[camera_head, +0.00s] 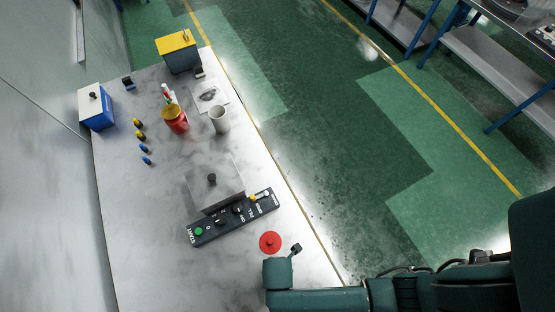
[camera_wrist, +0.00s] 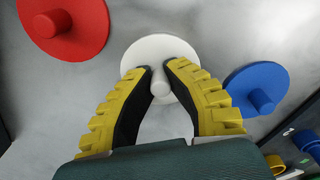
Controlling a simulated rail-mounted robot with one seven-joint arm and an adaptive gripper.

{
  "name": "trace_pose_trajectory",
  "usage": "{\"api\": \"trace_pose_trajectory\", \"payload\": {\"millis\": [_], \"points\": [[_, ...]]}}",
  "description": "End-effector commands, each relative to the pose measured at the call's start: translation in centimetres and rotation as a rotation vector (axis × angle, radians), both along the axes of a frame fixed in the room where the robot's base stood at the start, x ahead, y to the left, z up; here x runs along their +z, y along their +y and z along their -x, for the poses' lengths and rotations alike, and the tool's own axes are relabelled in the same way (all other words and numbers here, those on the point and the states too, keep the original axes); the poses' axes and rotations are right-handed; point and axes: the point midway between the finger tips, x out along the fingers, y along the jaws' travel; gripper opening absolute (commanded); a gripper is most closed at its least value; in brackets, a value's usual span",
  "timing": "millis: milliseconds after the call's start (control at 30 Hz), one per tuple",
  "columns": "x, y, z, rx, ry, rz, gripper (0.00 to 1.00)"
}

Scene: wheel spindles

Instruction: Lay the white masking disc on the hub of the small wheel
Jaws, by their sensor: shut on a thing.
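The white masking disc (camera_wrist: 150,48) shows in the wrist view, with a short white knob (camera_wrist: 160,88) at its middle. My gripper (camera_wrist: 160,72) has its two yellow-and-black fingers closed on this knob, one on each side. The disc appears flat against the grey surface; I cannot tell whether it is lifted. In the head view my arm hides the white disc and my gripper. I cannot make out the small wheel or its hub in either view.
A red disc (camera_head: 270,243) lies on the marbled table (camera_head: 150,210); in the wrist view it is upper left. A blue disc (camera_wrist: 258,88) lies close on the right. A dark button panel (camera_head: 235,217), red can (camera_head: 175,119) and grey cup (camera_head: 219,120) stand farther up the table.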

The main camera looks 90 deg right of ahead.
Motion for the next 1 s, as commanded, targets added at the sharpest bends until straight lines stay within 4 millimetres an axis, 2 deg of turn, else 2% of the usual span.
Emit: {"api": "trace_pose_trajectory", "payload": {"millis": [133, 233, 500, 633, 767, 1000], "points": [[0.0, 0.0, 0.1, 0.000, 0.001, 0.000, 0.00], [0.7, 0.0, 0.0, 0.000, 0.000, 0.000, 0.00], [6.8, 0.0, 0.0, 0.000, -0.002, 0.000, 0.00], [9.1, 0.0, 0.0, 0.000, -0.001, 0.000, 0.00], [10.0, 0.0, 0.0, 0.000, 0.001, 0.000, 0.00], [10.0, 0.0, 0.1, -0.014, 0.004, -0.002, 0.00]]}}
